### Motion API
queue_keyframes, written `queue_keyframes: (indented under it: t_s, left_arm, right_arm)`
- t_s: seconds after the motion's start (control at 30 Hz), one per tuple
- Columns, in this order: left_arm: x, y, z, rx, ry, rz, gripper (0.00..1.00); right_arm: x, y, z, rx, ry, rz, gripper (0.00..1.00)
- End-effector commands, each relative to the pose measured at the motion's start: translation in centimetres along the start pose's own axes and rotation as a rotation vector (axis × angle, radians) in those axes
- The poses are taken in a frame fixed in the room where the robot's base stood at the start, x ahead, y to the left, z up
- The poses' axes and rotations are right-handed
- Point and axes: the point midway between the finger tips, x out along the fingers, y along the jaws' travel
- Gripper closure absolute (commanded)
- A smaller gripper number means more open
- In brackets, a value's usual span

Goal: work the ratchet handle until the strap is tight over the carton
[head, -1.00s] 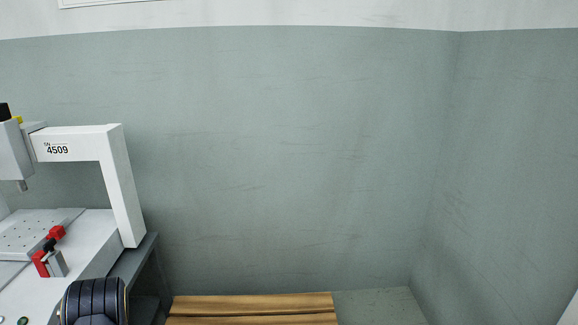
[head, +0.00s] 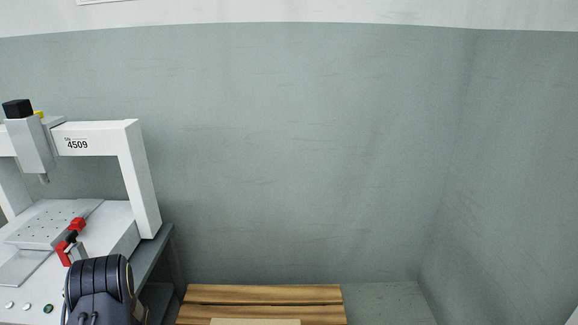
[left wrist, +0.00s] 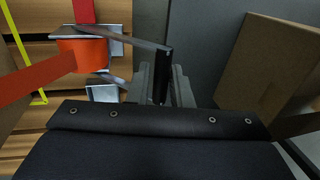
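In the left wrist view the ratchet (left wrist: 112,45) has metal side plates and an orange-red strap roll (left wrist: 82,53). The red strap (left wrist: 30,88) runs off to the left, and another red length (left wrist: 84,10) leaves at the top. The metal ratchet handle (left wrist: 140,41) reaches right, and its dark end hangs between the fingers of my left gripper (left wrist: 162,88), which looks shut on it. In the head view a pale tan strip, likely the carton's top (head: 255,321), shows at the bottom edge. The strap's path over the carton is hidden. My right gripper is not in view.
Wooden slats (head: 262,293) lie low in the head view. A white gantry machine (head: 140,190) with red clamps stands on a bench at left. In the left wrist view a brown cardboard-like panel (left wrist: 262,65) is at right and a yellow line (left wrist: 22,55) at left.

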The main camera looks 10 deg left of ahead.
Motion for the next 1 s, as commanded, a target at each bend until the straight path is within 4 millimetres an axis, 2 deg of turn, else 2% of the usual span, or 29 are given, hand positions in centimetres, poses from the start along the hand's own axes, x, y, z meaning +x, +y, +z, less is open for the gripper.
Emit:
queue_keyframes:
  t_s: [0.07,0.47,0.8,1.0]
  left_arm:
    - [-0.7,0.0,0.1,-0.003,0.0,0.007,0.81]
    - [-0.7,0.9,0.1,0.003,-0.004,0.024,0.81]
    - [-2.4,2.9,0.2,0.005,-0.007,0.076,0.81]
    - [-2.3,3.0,0.2,0.005,-0.006,0.077,0.81]
  right_arm:
    - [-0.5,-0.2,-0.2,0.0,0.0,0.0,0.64]
    - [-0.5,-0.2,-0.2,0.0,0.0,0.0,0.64]
    - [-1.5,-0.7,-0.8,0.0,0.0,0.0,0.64]
    - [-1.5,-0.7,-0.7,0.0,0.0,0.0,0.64]
